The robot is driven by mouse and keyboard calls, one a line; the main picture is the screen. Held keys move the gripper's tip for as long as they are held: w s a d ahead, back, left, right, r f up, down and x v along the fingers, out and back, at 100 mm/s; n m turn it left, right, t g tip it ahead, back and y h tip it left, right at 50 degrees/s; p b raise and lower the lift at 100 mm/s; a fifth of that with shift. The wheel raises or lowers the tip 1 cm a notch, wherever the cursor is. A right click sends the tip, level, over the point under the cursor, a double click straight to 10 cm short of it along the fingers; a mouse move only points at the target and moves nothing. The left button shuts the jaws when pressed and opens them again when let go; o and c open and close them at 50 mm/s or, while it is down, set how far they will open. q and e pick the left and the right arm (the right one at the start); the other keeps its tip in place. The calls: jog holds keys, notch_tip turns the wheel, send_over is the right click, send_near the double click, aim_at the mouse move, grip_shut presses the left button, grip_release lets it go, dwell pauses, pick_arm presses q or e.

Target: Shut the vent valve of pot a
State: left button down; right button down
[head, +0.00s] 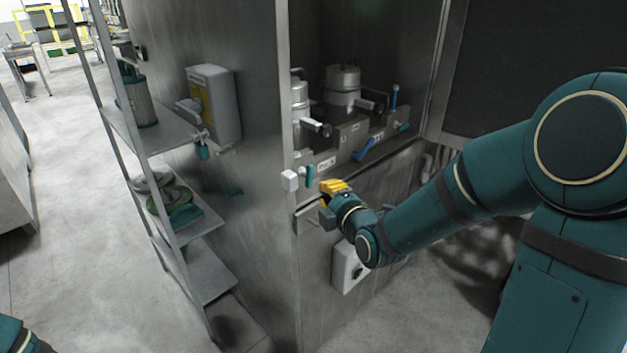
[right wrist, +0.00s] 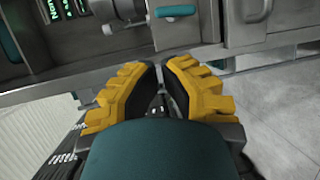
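Two metal pots stand in the cabinet recess in the head view: a larger one (head: 343,88) and a partly hidden one (head: 299,96) to its left. I cannot tell which is pot a. Valve handles show along the front ledge: a teal one (head: 309,175), a tilted blue one (head: 364,149), an upright blue one (head: 394,96) and a small teal one (head: 403,127). My right gripper (head: 333,187) has yellow fingers, looks shut and empty, and is just right of and below the near teal handle. Its fingertips (right wrist: 160,66) nearly meet below a teal handle (right wrist: 175,11). My left gripper is out of view.
The steel ledge (head: 350,178) and cabinet wall (head: 250,220) are close to my right gripper. A white switch box (head: 348,266) is below it. A shelf rack (head: 205,275) with coiled items stands left. Open floor (head: 80,250) lies farther left.

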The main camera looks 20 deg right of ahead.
jog(key=b, duration=0.1)
send_near(310, 168)
jog(key=w+a+f, duration=0.1)
jog(key=w+a, duration=0.1)
jog(key=w, duration=0.4)
jog(key=shift+w+f+b, duration=0.1)
jog(key=shift+w+b, duration=0.35)
jog(key=shift+w, duration=0.35)
jog(key=shift+d, duration=0.25)
jog(key=shift+w+d+b, duration=0.3)
jog(key=shift+d+b, duration=0.1)
jog(key=shift+d, duration=0.35)
jog(key=shift+d, duration=0.15)
jog(key=shift+b, duration=0.55)
jog(key=shift+b, duration=0.8)
dwell(0.6)
